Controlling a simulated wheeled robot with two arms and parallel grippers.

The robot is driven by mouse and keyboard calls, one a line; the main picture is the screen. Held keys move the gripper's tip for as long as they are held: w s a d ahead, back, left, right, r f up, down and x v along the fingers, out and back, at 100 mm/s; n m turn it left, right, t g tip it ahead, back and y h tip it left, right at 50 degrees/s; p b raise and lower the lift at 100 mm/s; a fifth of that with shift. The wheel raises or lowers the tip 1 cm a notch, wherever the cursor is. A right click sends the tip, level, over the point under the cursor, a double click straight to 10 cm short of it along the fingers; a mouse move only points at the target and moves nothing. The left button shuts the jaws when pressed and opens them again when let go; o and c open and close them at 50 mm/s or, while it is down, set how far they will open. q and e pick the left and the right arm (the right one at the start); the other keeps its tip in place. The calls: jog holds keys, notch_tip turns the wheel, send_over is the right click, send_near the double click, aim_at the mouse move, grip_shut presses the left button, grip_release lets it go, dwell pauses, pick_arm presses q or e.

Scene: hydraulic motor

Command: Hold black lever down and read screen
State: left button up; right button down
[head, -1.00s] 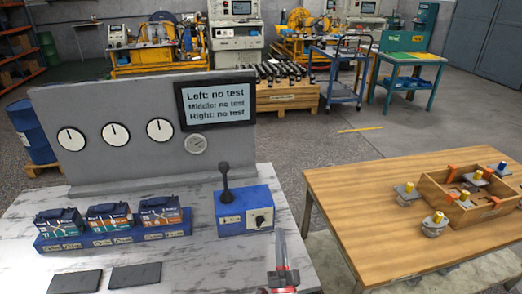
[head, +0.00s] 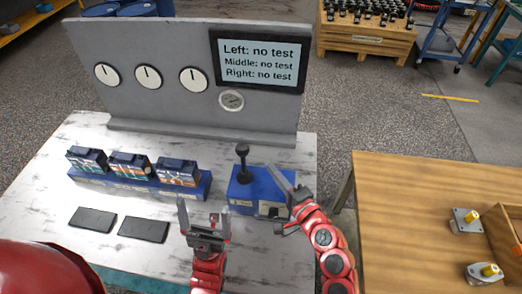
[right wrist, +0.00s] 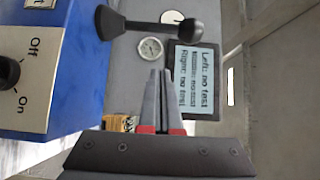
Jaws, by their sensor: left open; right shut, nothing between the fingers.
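The black lever (head: 242,160) stands upright on the blue box (head: 246,188), its ball knob on top. In the right wrist view the lever (right wrist: 150,27) lies across the upper part, beside the fingertips. The screen (head: 259,60) reads "Left: no test", "Middle: no test", "Right: no test"; it also shows in the right wrist view (right wrist: 194,82). My right gripper (head: 272,170) is shut and empty, just right of the lever, over the box, apart from the lever. My left gripper (head: 205,208) is open and empty over the table, left of and in front of the box.
Three small units (head: 131,165) sit in a blue rack left of the box. Two dark plates (head: 143,230) lie in front. Dials (head: 148,76) and a gauge (head: 231,100) are on the grey panel. The box has an Off/On knob (right wrist: 8,72). A wooden table (head: 410,215) stands right.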

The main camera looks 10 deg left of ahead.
aim_at(243, 158)
jog(key=shift+s+a, duration=0.1)
jog(key=shift+s, duration=0.05)
jog(key=shift+w+a, duration=0.1)
jog(key=shift+w, duration=0.3)
jog(key=p+x, duration=0.3)
jog(key=x, duration=0.6)
jog(key=shift+w+a+r, duration=0.1)
jog(key=shift+w+a, duration=0.05)
jog(key=shift+w, duration=0.1)
jog(key=s, duration=0.1)
jog(key=s+p, duration=0.2)
jog(key=shift+s+a, duration=0.25)
jog(key=shift+a, duration=0.05)
jog(key=shift+s, duration=0.35)
